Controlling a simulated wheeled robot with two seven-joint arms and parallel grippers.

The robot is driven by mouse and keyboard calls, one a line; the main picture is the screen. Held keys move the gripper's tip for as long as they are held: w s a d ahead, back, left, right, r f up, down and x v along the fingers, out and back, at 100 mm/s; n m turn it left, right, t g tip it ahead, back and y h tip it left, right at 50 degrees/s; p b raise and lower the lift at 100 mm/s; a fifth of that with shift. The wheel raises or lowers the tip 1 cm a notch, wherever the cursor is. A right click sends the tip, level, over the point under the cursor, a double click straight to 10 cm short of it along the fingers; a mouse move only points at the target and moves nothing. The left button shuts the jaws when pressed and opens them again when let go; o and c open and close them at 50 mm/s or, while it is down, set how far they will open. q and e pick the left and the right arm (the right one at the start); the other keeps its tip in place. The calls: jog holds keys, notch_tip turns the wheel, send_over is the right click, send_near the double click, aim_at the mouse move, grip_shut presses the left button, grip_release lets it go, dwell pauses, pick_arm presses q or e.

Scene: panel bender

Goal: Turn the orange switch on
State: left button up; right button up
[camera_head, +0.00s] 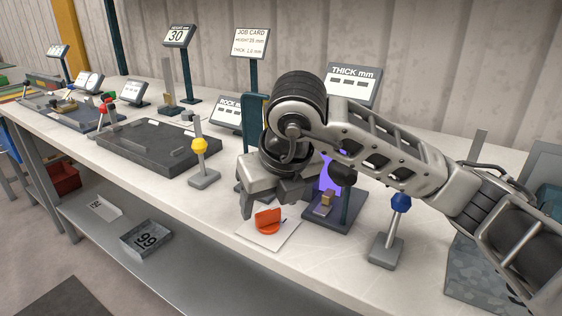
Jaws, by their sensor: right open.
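The orange switch (267,221) is a small orange knob on a white square plate (283,238) near the front edge of the bench. My right gripper (275,203) reaches in from the right and is over the plate, just above and behind the knob. Its fingers are apart, and nothing shows between them. I cannot tell whether a finger touches the knob. The hand hides the back of the plate. My left gripper is not in view.
A blue-knobbed lever (401,203) stands right of the plate, and a yellow-knobbed lever (199,146) stands left. A dark stand with a brass block (327,200) is close behind. A dark flat plate (150,145) lies farther left. Signs (353,84) stand along the back.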

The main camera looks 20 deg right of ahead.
pick_arm(q)
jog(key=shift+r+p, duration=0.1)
jog(key=shift+p, duration=0.45)
pick_arm(e)
jog(key=v, duration=1.3)
jog(key=shift+r, duration=0.3)
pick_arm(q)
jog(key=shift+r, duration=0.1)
